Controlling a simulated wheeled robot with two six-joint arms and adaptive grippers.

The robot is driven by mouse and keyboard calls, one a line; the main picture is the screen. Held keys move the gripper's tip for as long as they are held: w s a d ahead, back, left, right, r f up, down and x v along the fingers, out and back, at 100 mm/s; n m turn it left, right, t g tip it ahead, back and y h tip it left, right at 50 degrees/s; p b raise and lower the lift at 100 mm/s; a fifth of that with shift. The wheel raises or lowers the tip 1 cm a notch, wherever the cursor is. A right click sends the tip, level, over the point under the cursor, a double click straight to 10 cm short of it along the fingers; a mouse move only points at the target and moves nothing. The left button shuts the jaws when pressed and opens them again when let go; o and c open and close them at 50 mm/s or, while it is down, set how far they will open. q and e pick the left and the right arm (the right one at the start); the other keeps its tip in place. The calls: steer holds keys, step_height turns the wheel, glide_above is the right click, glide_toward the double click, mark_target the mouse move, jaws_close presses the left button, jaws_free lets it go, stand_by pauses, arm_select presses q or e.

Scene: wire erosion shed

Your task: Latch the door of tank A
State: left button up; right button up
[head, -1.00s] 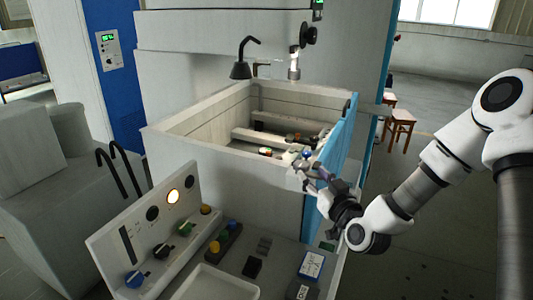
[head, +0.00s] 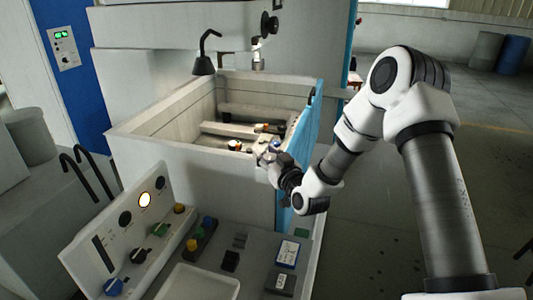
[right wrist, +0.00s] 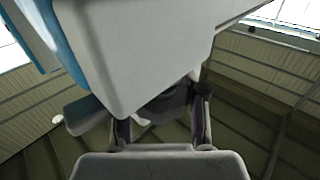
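Tank A (head: 160,146) is the grey open-topped tank in the middle of the head view. Its blue door (head: 301,148) stands along the right side, its near edge close to the tank's front right corner. My right gripper (head: 266,160) is at that corner, by the door's near upper edge. In the right wrist view its two fingers (right wrist: 161,126) stand apart, partly behind a large pale block (right wrist: 140,45) with a grey lever-like piece (right wrist: 88,112) to the left. The latch cannot be made out clearly, and contact is unclear. My left gripper is out of view.
A control panel (head: 100,232) with coloured knobs and a lit lamp stands in front of the tank. The floor to the right of my right arm is mostly free.

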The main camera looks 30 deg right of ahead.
steer(key=shift+w, duration=0.2)
steer(key=shift+c, duration=0.6)
steer(key=shift+f, duration=0.15)
jaws_close()
steer(key=shift+y, duration=0.3)
steer(key=n+y, duration=0.2)
steer(key=n+g+y, duration=0.1)
steer(key=y, duration=0.2)
steer(key=a+n+y+b, duration=0.1)
steer(key=n+y, duration=0.1)
steer(key=shift+s+n+g+y, duration=0.1)
steer(key=shift+n+g+y, duration=0.2)
steer(key=shift+g+y, duration=0.1)
steer(key=n+g+y, duration=0.1)
steer(key=y, duration=0.1)
steer(key=n+g+y, duration=0.2)
steer(key=a+n+g+y, duration=0.1)
steer(key=n+g+y, duration=0.1)
steer(key=shift+s+y, duration=0.3)
steer(key=shift+s, duration=0.05)
steer(key=shift+s+a+n+g+y, duration=0.15)
steer(key=shift+a+n+g+y, duration=0.05)
steer(key=shift+n+g+y, duration=0.8)
steer(key=shift+s+n+g+y, duration=0.1)
steer(key=shift+n+g+y, duration=0.2)
steer(key=shift+n+g, duration=0.4)
steer(key=shift+a+r, duration=0.1)
steer(key=shift+r, duration=0.1)
